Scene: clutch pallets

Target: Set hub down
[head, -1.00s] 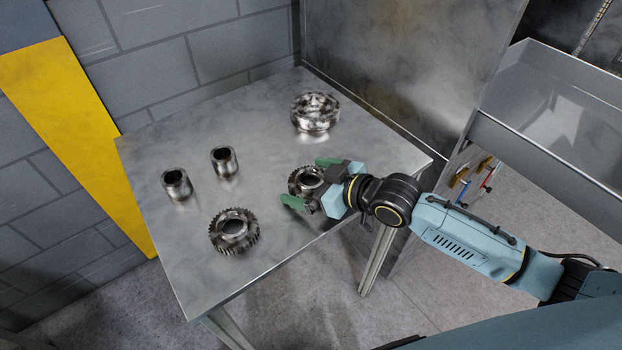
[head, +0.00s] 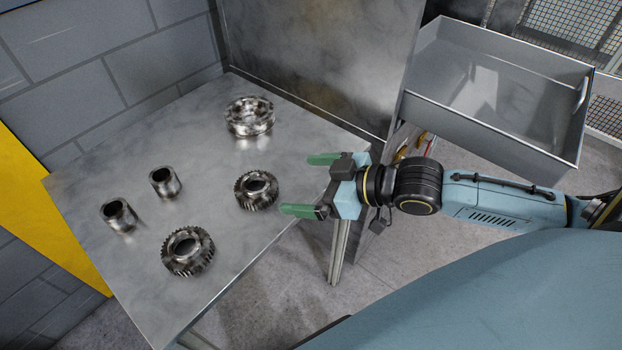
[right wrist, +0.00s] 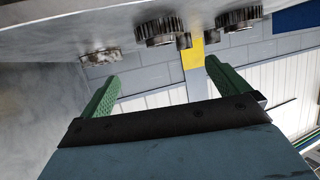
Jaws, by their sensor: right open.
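A toothed metal hub (head: 256,190) rests on the metal table (head: 215,262) near its right edge. My right gripper (head: 308,185) is open and empty at that edge, just right of the hub and apart from it. In the right wrist view its green fingers (right wrist: 160,88) are spread with nothing between them. A second toothed hub (head: 187,251) lies near the front edge. A wider round metal part (head: 249,117) sits at the back. My left gripper is not in view.
Two short metal sleeves, one nearer (head: 118,215) and one farther (head: 164,182), stand on the left of the table. A metal panel (head: 310,60) rises behind the table. A grey bin (head: 490,130) is at the right. The table's middle is clear.

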